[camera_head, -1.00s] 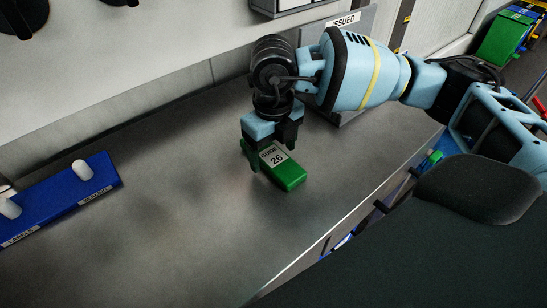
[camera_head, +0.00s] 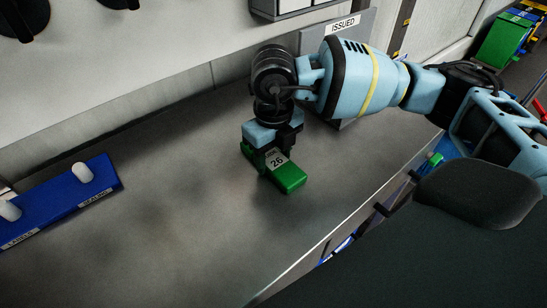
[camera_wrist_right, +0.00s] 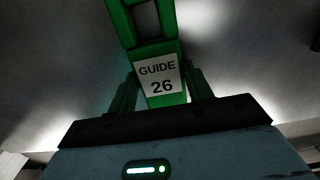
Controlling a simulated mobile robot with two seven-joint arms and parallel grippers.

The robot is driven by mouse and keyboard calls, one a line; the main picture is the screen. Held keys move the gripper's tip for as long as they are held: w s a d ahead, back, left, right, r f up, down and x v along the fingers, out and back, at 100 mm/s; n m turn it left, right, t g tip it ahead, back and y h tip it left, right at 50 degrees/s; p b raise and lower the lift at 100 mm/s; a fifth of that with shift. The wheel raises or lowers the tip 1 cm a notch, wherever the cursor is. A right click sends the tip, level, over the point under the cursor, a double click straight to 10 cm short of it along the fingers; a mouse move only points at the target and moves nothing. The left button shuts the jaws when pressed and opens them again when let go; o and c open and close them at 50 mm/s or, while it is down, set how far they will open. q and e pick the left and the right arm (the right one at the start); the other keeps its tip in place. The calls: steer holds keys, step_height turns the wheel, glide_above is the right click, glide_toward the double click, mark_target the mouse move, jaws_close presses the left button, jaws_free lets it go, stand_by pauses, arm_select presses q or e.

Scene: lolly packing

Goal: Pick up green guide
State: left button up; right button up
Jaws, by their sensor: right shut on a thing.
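The green guide (camera_head: 291,180) is a green block with a white label reading 26, on the metal counter in the head view. My right gripper (camera_head: 268,157) points down over it and is shut on it, hiding part of its label and its middle. In the right wrist view the guide (camera_wrist_right: 160,48) lies between the two fingers of my right gripper (camera_wrist_right: 162,97), its label reading GUIDE 26. I cannot tell whether the guide is lifted off the counter. My left gripper is not in view.
A blue rack (camera_head: 62,202) with white pegs stands on the counter (camera_head: 170,230) at the left. A grey stand labelled ISSUED (camera_head: 343,25) is behind my right arm. Green and blue bins (camera_head: 503,40) are at the far right. The counter's middle and front are clear.

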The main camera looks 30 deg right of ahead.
mark_target(273, 159)
steer(key=shift+r, duration=0.15)
steer(key=shift+r, duration=0.6)
step_height(273, 159, up, 2)
steer(key=shift+r, duration=0.2)
steer(key=s, duration=0.5)
steer(key=s+a, duration=0.1)
steer(key=s, duration=0.4)
steer(key=s+a+r, duration=0.1)
steer(key=s, duration=0.5)
steer(key=shift+b, duration=0.4)
